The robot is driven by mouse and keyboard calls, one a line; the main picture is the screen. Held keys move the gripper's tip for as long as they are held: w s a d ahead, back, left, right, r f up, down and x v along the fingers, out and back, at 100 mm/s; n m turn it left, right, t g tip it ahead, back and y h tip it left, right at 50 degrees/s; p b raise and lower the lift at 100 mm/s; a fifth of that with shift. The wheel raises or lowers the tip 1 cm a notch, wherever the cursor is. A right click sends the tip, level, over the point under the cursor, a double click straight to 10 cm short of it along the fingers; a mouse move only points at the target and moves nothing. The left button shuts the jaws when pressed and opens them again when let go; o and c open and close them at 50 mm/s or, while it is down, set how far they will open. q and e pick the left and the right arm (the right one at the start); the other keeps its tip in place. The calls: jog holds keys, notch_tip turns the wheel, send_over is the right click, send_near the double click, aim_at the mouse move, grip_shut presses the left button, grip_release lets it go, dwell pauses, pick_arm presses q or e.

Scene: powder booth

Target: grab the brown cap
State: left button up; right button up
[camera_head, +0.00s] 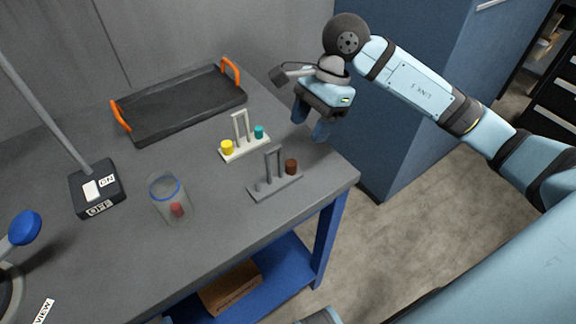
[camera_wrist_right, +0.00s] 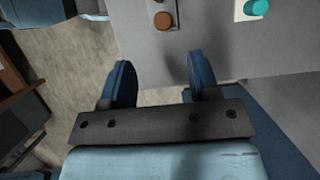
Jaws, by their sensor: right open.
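The brown cap (camera_head: 291,167) sits on the right end of a dark grey stand (camera_head: 262,190) near the table's right front edge. In the right wrist view the brown cap (camera_wrist_right: 162,20) is at the top, ahead of the fingers and apart from them. My right gripper (camera_head: 311,124) is open and empty, above the table's right edge, behind and to the right of the cap. Its two blue fingers (camera_wrist_right: 160,85) also show in the right wrist view with a clear gap between them. My left gripper is not in view.
A pale stand (camera_head: 246,151) with a yellow cap (camera_head: 227,147) and a teal cap (camera_head: 258,132) stands just behind the grey stand. A clear jar (camera_head: 168,198) stands to the left. A black tray (camera_head: 180,107) with orange handles lies at the back.

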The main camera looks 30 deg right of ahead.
aim_at(292, 162)
jog(key=x, duration=0.9)
jog(key=shift+w+a+f+b, duration=0.15)
jog(key=shift+a+f+b, duration=0.1)
jog(key=shift+f+b, duration=0.05)
jog(key=c, duration=1)
